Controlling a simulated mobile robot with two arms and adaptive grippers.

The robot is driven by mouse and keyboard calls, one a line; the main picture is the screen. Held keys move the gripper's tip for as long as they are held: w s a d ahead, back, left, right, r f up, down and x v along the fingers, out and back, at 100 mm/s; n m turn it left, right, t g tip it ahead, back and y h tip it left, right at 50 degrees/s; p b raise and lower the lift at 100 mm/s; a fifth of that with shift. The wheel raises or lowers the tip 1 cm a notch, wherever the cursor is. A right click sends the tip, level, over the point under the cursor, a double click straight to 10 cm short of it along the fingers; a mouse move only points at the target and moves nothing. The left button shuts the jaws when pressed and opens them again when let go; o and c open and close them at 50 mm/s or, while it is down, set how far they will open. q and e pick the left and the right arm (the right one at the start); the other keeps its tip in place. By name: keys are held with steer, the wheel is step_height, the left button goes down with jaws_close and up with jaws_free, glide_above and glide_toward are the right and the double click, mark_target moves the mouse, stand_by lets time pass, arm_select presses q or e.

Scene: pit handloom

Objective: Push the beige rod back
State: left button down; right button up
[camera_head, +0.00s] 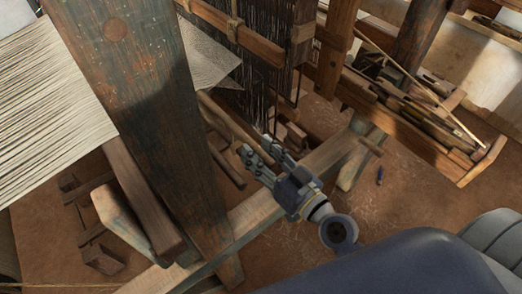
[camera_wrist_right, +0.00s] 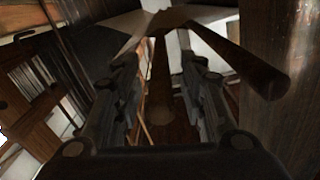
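A tan, beige-looking rod (camera_head: 226,118) slopes down from under the loom's cloth toward my right gripper (camera_head: 257,147). In the right wrist view a rod (camera_wrist_right: 161,78) lies lengthwise between the two fingers, its round end toward the camera. The right gripper (camera_wrist_right: 158,85) is open, with gaps showing between its fingers and the rod. I cannot tell whether either finger touches it. A second, browner rod (camera_wrist_right: 238,58) runs beside it, passing right of the fingers in the wrist view. My left gripper is not in view.
A thick wooden post (camera_head: 150,110) stands left of my right gripper. A wooden beam (camera_head: 275,195) passes beneath the gripper. Dark warp threads (camera_head: 258,70) hang beyond it. A wooden tray of tools (camera_head: 415,105) is at the right, above open earthen floor.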

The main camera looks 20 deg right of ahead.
jaws_close()
steer(key=a, duration=0.1)
steer(key=s+a, duration=0.1)
steer(key=a, duration=0.1)
steer(key=shift+s+a+p, duration=0.1)
steer(key=shift+p, duration=0.25)
jaws_free()
steer(key=shift+a, duration=0.1)
steer(key=shift+f, duration=0.1)
